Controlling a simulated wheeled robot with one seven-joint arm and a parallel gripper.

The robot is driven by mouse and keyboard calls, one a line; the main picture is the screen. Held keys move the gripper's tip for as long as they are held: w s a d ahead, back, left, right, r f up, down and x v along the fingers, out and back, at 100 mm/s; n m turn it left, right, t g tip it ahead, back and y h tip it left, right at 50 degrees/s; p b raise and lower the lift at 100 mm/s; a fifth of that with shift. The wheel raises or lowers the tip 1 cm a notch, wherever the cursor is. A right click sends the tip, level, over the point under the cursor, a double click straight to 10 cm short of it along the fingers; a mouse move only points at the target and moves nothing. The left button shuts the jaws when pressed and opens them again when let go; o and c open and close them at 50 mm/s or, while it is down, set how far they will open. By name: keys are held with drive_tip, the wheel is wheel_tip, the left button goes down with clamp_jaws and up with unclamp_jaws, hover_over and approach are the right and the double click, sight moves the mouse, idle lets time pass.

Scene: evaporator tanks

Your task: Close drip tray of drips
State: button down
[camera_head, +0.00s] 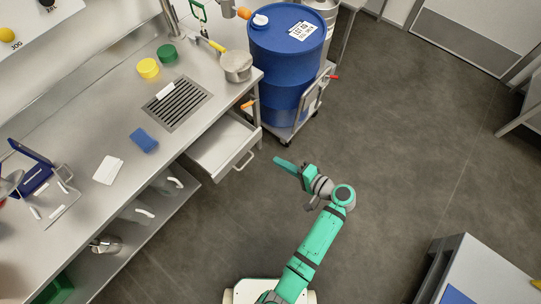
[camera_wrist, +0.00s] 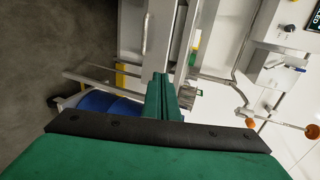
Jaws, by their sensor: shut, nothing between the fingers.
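The drip tray (camera_head: 222,146) is a metal drawer under the steel counter. In the head view it is pulled out and its inside shows. A bar handle (camera_head: 243,160) is on its front. The slotted drain grate (camera_head: 177,103) lies in the counter top above it. My gripper (camera_head: 280,163) is to the right of the handle, apart from it, with its green fingers together and empty. In the wrist view the closed fingers (camera_wrist: 161,86) point toward the drawer front and its handle (camera_wrist: 145,30). The fingers hide part of the scene behind them.
A blue drum (camera_head: 288,50) on a trolley (camera_head: 303,110) stands just beyond the drawer, and a metal pot (camera_head: 236,66) is on the counter end. An orange-handled valve (camera_head: 249,104) is at the counter edge. The floor (camera_head: 400,140) to the right is clear.

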approach(248, 144)
drive_tip(key=x, duration=0.4)
drive_tip(key=shift+w+a+f, duration=0.15)
drive_tip(key=shift+w+a, duration=0.5)
drive_tip(key=shift+a, duration=0.1)
